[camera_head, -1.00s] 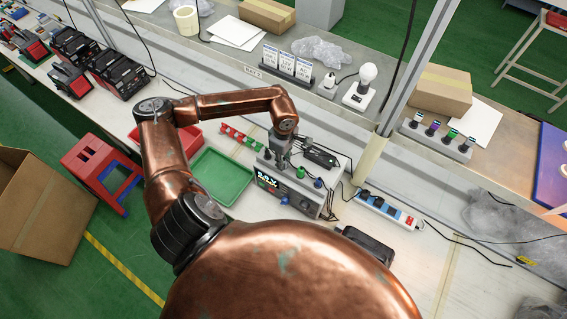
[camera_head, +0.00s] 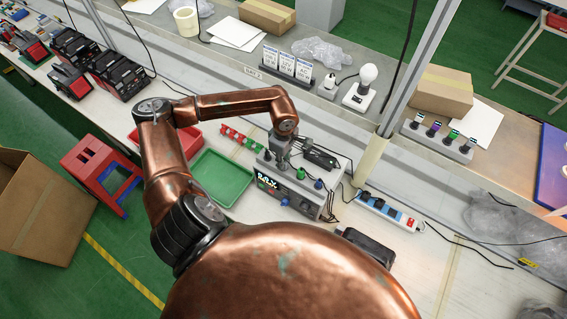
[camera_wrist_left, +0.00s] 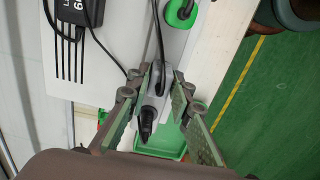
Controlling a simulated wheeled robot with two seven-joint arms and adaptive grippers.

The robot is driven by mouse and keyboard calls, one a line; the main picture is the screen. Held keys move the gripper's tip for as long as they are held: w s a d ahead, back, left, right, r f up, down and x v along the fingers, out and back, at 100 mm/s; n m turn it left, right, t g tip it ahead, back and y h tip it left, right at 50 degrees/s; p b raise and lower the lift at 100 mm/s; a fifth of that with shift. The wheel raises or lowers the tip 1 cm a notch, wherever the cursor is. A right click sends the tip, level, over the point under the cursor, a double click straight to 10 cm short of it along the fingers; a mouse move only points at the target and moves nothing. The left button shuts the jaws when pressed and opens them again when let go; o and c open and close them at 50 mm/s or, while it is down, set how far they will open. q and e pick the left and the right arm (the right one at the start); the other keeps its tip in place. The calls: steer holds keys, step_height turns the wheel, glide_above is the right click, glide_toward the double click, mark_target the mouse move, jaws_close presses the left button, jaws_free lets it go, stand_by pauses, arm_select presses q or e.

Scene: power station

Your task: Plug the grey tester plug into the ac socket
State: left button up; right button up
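My left gripper (camera_head: 281,147) points down over the top of the grey box with a lit display (camera_head: 285,187). In the left wrist view, its two fingers (camera_wrist_left: 162,72) are spread on either side of a grey plug (camera_wrist_left: 153,98) with a black end and a black cable. I see gaps beside the plug, and no clear grip on it. In the head view the gripper mostly hides this plug. The ac socket cannot be picked out for certain; a power strip (camera_head: 390,212) with blue and red parts lies to the right of the box. My right gripper is out of view.
A green tray (camera_head: 222,178) and a red tray (camera_head: 186,143) lie left of the box. A black adapter (camera_head: 320,157) with cables sits beside the gripper. On the shelf behind stand upright labels (camera_head: 287,63) and a bulb lamp (camera_head: 361,92). Loose cables cross the bench at right.

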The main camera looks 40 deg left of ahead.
arm_select(q)
jaws_close()
steer(key=shift+r, duration=0.15)
steer(key=shift+r+p, duration=0.95)
steer(key=shift+r, duration=1.95)
